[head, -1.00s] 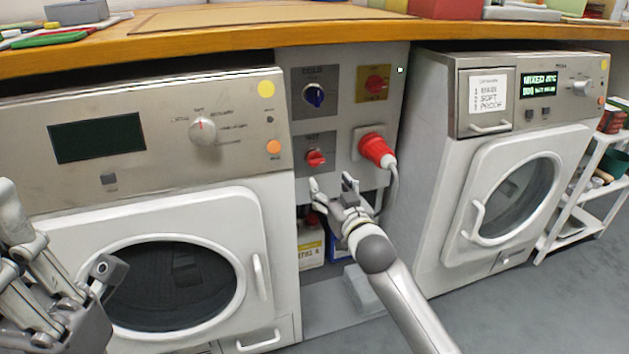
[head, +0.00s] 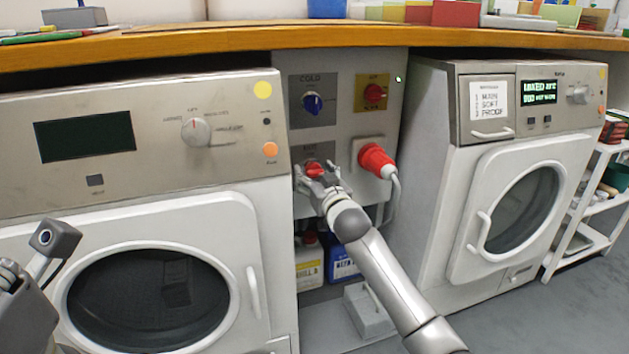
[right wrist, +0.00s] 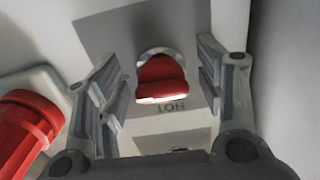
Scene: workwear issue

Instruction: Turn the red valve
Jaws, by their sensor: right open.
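The red valve (head: 315,169) is a small red handle on a grey plate in the panel between the two machines. In the right wrist view the red valve (right wrist: 162,78) sits between my fingers, above the upside-down word HOT. My right gripper (head: 314,174) is open, with a finger on either side of the handle; gaps show between the fingers and the handle in the wrist view. The fingers partly cover the valve's plate in the head view. My left gripper (head: 40,262) is partly in view at the lower left edge, away from the valve.
A blue COLD valve (head: 312,103) is above, and a red knob on a yellow plate (head: 375,93) is upper right. A red plug (head: 376,161) with a grey cable juts out close to the right of my gripper. Bottles (head: 309,264) stand below. The wooden counter (head: 230,40) overhangs.

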